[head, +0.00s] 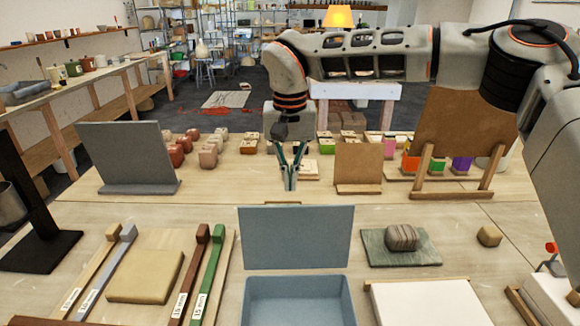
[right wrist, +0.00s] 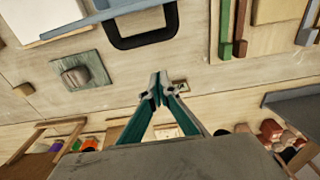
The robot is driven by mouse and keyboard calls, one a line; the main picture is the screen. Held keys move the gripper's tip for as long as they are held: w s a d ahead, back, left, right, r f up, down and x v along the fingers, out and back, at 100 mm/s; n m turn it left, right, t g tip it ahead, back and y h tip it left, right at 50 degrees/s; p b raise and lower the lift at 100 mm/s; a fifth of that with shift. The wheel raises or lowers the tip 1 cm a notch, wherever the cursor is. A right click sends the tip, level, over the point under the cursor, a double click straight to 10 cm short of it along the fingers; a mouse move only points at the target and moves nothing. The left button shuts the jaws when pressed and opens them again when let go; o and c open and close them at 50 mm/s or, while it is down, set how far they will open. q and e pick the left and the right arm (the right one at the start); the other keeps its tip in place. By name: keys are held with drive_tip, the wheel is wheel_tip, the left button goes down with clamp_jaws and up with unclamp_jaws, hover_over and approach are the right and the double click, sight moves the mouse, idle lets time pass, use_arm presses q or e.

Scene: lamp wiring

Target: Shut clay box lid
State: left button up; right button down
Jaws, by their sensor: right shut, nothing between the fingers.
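The blue-grey clay box (head: 297,302) stands at the front middle of the table in the head view, open at the top. Its flat lid (head: 296,238) stands up at the box's far edge. In the right wrist view a dark rounded loop (right wrist: 143,40) shows at the top, apparently on the lid's far side. My right gripper (head: 290,184) hangs beyond the lid, fingers down, apart from it. Its teal fingers meet at the tips in the right wrist view (right wrist: 159,88), with nothing between them. My left gripper is not in view.
A striped stone (head: 402,237) on a green tile (head: 372,251) lies right of the lid. Long wooden bars (head: 211,275) and a tan slab (head: 146,277) lie left. A grey upright board (head: 125,157) stands at the back left. Small coloured blocks line the back.

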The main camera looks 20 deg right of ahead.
sight(296, 231)
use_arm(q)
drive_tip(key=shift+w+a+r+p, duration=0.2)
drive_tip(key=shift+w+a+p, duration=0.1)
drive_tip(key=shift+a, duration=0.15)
use_arm(e)
drive_tip(key=s+f, duration=0.1)
drive_tip(key=s+a+f, duration=0.1)
drive_tip(key=s+f, duration=0.1)
drive_tip(key=shift+s+f, duration=0.15)
drive_tip(key=shift+f, duration=0.1)
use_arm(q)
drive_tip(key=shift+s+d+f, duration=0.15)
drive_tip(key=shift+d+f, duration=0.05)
use_arm(e)
drive_tip(key=shift+s, duration=0.1)
